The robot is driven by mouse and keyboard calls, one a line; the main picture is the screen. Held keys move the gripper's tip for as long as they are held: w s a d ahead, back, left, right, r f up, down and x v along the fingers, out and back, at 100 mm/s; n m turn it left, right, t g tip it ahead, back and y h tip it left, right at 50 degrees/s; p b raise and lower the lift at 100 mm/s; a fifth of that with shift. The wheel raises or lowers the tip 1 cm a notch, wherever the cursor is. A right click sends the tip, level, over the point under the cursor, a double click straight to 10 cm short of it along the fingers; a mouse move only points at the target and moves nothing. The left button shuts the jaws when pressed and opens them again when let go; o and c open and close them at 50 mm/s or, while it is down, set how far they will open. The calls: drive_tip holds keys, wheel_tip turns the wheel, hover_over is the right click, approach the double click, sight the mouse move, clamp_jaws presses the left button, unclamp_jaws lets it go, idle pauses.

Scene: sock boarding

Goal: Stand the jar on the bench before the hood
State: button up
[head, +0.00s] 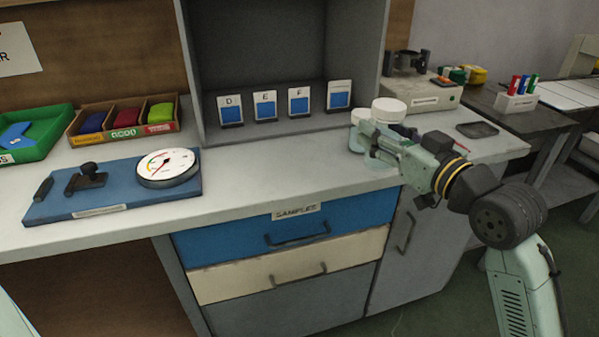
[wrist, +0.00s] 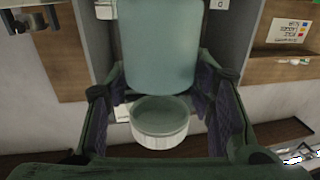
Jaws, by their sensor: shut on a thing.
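My gripper (head: 374,142) is over the bench top (head: 270,186), to the right of the hood opening. It is shut on a jar with a white lid (head: 388,109) and a pale teal, see-through body. The jar looks about upright, with the fingers around its side. I cannot tell whether its base touches the bench. The grey hood (head: 265,50) stands at the back of the bench. A pale shape left of the lid is unclear.
Several blue-marked cards (head: 265,106) stand along the hood floor. A blue mat (head: 120,207) with a dial gauge (head: 168,167) lies at left, beside coloured bins (head: 125,118). A dark tray (head: 477,130) lies at right. The bench before the hood's middle is clear.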

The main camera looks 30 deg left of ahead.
drive_tip(key=shift+n+g+y, duration=0.5)
drive_tip(key=shift+n+g, duration=0.1)
drive_tip(key=shift+g, duration=0.2)
drive_tip(key=shift+s+a+f+p, duration=0.35)
drive_tip(key=shift+s+a+f, duration=0.75)
drive_tip(key=shift+a, duration=2.55)
drive_tip(key=shift+s+a+f+p, duration=0.3)
drive_tip(key=shift+s+a+f, duration=0.8)
drive_tip(key=shift+a, duration=2.5)
drive_tip(key=shift+s+a+f+p, duration=0.35)
drive_tip(key=shift+s+a+f, duration=0.75)
drive_tip(key=shift+a, duration=2.55)
drive_tip(key=shift+s+r, duration=0.35)
drive_tip(key=shift+f+b, duration=0.3)
drive_tip(key=shift+b, duration=0.05)
drive_tip(key=o, duration=1.3)
drive_tip(key=shift+r, duration=0.1)
